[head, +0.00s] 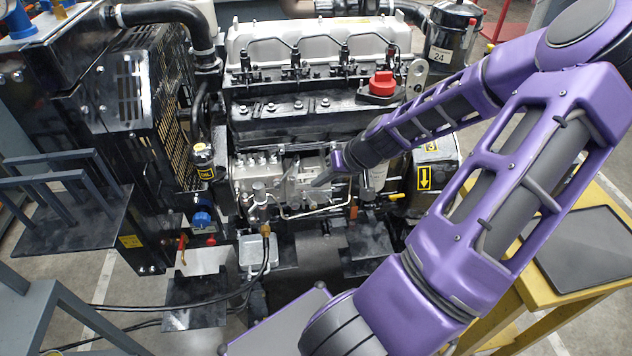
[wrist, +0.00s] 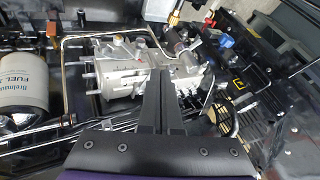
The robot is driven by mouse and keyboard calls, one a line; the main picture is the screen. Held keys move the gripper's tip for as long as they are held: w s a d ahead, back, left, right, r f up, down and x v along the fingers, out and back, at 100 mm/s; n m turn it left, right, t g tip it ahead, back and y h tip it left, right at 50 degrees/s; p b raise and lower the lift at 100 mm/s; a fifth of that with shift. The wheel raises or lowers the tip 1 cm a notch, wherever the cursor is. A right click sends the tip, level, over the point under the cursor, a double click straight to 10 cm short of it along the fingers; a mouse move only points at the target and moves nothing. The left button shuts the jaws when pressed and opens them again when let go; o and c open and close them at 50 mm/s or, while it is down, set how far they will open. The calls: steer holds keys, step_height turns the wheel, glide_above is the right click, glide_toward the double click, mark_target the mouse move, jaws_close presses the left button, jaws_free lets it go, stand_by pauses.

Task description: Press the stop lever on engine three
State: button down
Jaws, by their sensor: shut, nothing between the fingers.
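The diesel engine (head: 300,110) fills the middle of the head view, with a pale metal injection pump (head: 262,178) low on its near side. In the wrist view the shut fingers (wrist: 158,80) overlap the pump (wrist: 122,70). I cannot tell whether the tips touch it. The stop lever cannot be clearly told apart from the small metal parts around the pump; the fingers may cover part of it.
A white fuel filter (wrist: 25,85) stands left in the wrist view. Thin metal pipes (head: 310,212) run below the gripper. A slotted black guard (head: 165,95) and grey step frame (head: 70,200) are left. A yellow stand (head: 575,290) is right, beneath my arm.

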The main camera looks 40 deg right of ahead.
steer(key=shift+s+a+r, duration=0.2)
steer(key=shift+s+r, duration=0.75)
steer(key=shift+r, duration=0.3)
